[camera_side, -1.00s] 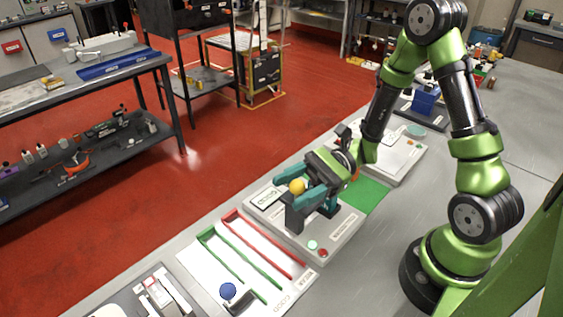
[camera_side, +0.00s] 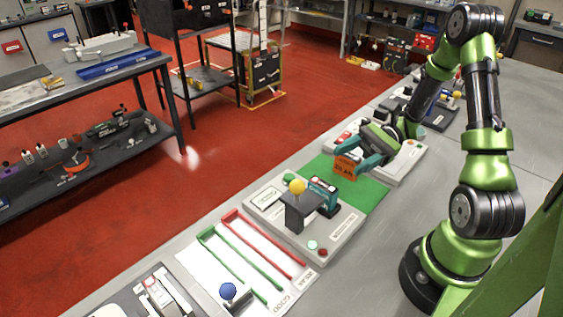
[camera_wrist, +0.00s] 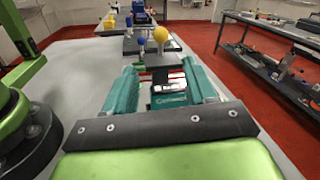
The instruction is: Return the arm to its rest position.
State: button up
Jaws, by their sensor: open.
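My gripper (camera_side: 364,158) is open, with its teal fingers over the far part of the green mat (camera_side: 372,196) in the side view. In the wrist view, the two fingers of my gripper (camera_wrist: 163,76) are spread wide with nothing clasped. A teal box with a red and white top (camera_side: 323,193) stands on the grey tester (camera_side: 330,243), beside a dark post topped by a yellow ball (camera_side: 297,187). In the wrist view the teal box (camera_wrist: 168,99) shows ahead, between the fingers in the picture. My arm is raised and bent above the grey bench.
An orange labelled block (camera_side: 345,168) is close to my fingers; I cannot tell whether they touch. A second grey station (camera_side: 406,166) lies behind the gripper. Red and green rails and a blue ball (camera_side: 228,290) are at the near left.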

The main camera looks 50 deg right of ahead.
jog(key=shift+d, duration=0.25)
jog(key=s+a+f+n+g+h, duration=0.1)
jog(key=s+f+n+g+h, duration=0.3)
jog(key=h, duration=0.5)
jog(key=a+r+n+t+h, duration=0.3)
jog(key=r+n+t, duration=0.1)
jog(key=r, duration=0.4)
jog(key=a+r+n+t+h, duration=0.3)
jog(key=r+n, duration=0.3)
jog(key=r, duration=0.2)
jog(key=shift+w+a+t+h, duration=0.3)
jog(key=shift+w+a+t, duration=0.1)
jog(key=shift+a, duration=0.4)
